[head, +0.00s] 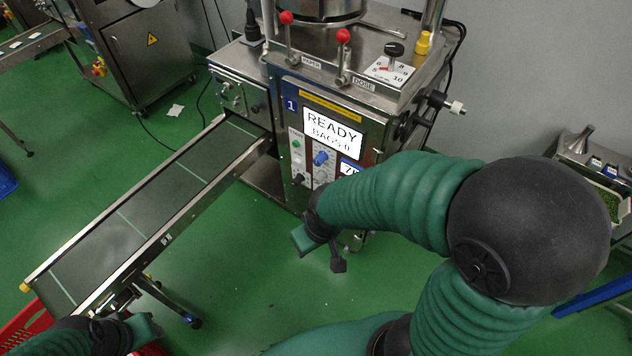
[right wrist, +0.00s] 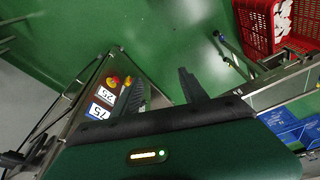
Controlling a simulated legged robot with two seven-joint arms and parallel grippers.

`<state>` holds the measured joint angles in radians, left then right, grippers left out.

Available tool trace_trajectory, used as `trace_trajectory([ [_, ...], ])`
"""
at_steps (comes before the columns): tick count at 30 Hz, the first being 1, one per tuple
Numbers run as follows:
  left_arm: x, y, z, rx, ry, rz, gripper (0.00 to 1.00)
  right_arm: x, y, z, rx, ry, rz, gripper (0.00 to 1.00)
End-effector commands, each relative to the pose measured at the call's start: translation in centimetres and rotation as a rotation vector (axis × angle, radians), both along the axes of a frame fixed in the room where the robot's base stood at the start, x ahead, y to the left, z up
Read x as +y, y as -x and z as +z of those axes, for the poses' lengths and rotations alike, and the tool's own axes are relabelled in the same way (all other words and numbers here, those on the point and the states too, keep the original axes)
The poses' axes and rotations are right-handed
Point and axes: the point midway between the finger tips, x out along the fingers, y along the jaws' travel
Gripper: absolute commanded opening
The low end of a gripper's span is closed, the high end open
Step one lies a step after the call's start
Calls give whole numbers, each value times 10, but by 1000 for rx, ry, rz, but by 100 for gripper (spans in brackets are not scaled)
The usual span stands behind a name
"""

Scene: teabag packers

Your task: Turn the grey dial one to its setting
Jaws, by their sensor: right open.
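The packing machine (head: 330,105) marked 1 has a front panel with a screen (head: 333,129) reading READY, BAGS 0. On the panel are a blue knob (head: 320,158), a dark knob (head: 299,179) and a white number display (head: 348,168), partly hidden by my right arm. I cannot tell a clearly grey dial; the panel's lower right is hidden. My right gripper (head: 320,254) is open and empty, in front of and below the panel, apart from the knobs. Its spread fingers (right wrist: 162,92) show in the right wrist view. My left gripper (head: 138,332) is low at the left; its jaws are unclear.
A conveyor (head: 150,205) runs from the machine to the lower left. Red-tipped levers (head: 343,37) and a black knob (head: 393,49) stand on top. The right wrist view shows a red crate (right wrist: 258,30) and number displays (right wrist: 97,111). Green floor is clear beneath the panel.

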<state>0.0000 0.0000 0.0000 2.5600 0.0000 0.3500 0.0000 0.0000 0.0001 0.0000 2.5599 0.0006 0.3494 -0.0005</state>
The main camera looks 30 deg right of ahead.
Motion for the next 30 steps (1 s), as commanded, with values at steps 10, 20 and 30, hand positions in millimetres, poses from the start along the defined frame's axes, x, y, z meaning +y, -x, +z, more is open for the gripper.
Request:
trace_trajectory([
  [10, 0, 1, -146, 1, 0, 0, 36, 25, -245, -119, -615, 86, -19, 51],
  [20, 0, 1, -294, 1, 0, 0, 36, -56, -300, -271, -820, 1002, -365, 51],
  [30, 0, 0, -312, -1, 0, 0, 36, -81, -266, -293, -680, 1254, -454, 51],
])
